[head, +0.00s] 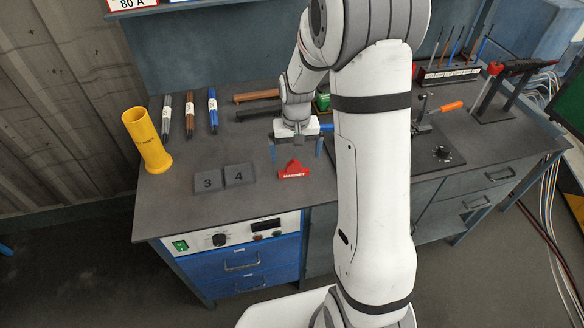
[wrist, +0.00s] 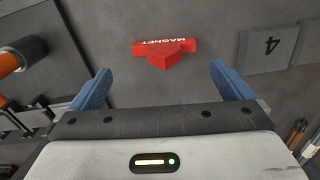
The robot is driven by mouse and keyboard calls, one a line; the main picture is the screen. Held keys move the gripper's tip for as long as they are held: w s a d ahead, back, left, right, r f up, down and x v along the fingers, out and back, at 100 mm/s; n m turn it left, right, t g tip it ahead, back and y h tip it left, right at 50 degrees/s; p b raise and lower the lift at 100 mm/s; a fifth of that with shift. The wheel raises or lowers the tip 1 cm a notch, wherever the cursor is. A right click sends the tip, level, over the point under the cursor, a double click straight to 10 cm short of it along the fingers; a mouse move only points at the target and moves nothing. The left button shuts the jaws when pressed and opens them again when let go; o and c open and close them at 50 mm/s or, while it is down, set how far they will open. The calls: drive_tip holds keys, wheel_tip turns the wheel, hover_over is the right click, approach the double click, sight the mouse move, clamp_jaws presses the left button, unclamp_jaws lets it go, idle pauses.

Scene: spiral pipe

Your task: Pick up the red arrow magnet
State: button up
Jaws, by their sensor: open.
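The red arrow magnet (head: 292,170), marked "MAGNET", lies on the grey workbench top (head: 240,206), to the right of two numbered grey tiles. My gripper (head: 297,153) is above the bench, close to the magnet and slightly behind it in the head view. Its blue fingers are spread wide with nothing between them. In the wrist view the magnet (wrist: 165,53) shows whole, ahead of the open fingertips (wrist: 160,72) and roughly centred between them. The gripper appears apart from the magnet.
Grey tiles "3" (head: 208,181) and "4" (head: 239,174) lie left of the magnet. A yellow cylinder (head: 147,140) stands at the bench's left end. Several marked rods, including a blue one (head: 213,111), lie behind. A black plate (head: 437,150) is on the right. The bench front is clear.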

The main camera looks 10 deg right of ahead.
sight(294, 166)
drive_tip(key=shift+s+a+f+p, duration=0.1)
drive_tip(key=shift+f+p, duration=0.15)
drive_tip(key=shift+f, duration=0.75)
drive_tip(key=shift+w+a+f+p, duration=0.1)
drive_tip(key=shift+f+p, duration=0.15)
drive_tip(key=shift+f, duration=0.8)
drive_tip(key=shift+s+a+f+p, duration=0.1)
drive_tip(key=shift+f+p, duration=0.15)
drive_tip(key=shift+f, duration=0.75)
drive_tip(key=c, duration=1.1)
